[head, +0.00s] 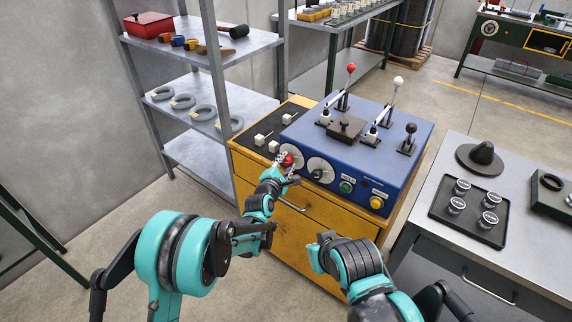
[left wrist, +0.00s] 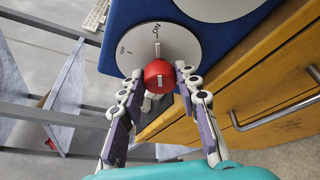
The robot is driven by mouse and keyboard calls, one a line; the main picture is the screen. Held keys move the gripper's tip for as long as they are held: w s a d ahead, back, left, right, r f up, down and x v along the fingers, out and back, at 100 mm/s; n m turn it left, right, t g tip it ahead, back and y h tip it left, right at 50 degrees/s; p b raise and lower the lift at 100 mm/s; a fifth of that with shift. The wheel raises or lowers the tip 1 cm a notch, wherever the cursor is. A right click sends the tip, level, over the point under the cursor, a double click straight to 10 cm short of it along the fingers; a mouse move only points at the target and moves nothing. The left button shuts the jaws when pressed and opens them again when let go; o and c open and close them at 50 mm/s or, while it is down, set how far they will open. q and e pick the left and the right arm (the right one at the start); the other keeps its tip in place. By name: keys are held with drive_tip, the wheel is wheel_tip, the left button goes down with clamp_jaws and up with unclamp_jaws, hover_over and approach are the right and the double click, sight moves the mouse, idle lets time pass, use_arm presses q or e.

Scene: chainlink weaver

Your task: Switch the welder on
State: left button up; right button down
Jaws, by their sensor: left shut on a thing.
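The welder is a blue machine (head: 378,140) on top of a yellow cabinet. On its front left is a round white dial (head: 292,152) with a red knob (head: 287,161) at its centre. My left gripper (head: 285,168) is at this knob. In the left wrist view, the fingers (left wrist: 160,86) are shut on either side of the red knob (left wrist: 159,73), in front of the dial (left wrist: 178,42). Small dark marks show on the dial, too small to read surely. The knob has a pale mark on its face.
A second dial (head: 320,170), a green button (head: 346,187) and a yellow button (head: 376,203) sit to the right on the front. Levers (head: 397,88) stand on top. A metal shelf (head: 200,88) is at left, a grey bench (head: 500,258) at right.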

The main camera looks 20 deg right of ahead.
idle(0.4)
use_arm(q)
drive_tip(key=o, duration=1.2)
drive_tip(key=shift+c, duration=0.2)
drive_tip(key=v, duration=1.2)
drive_tip(key=shift+f, duration=0.1)
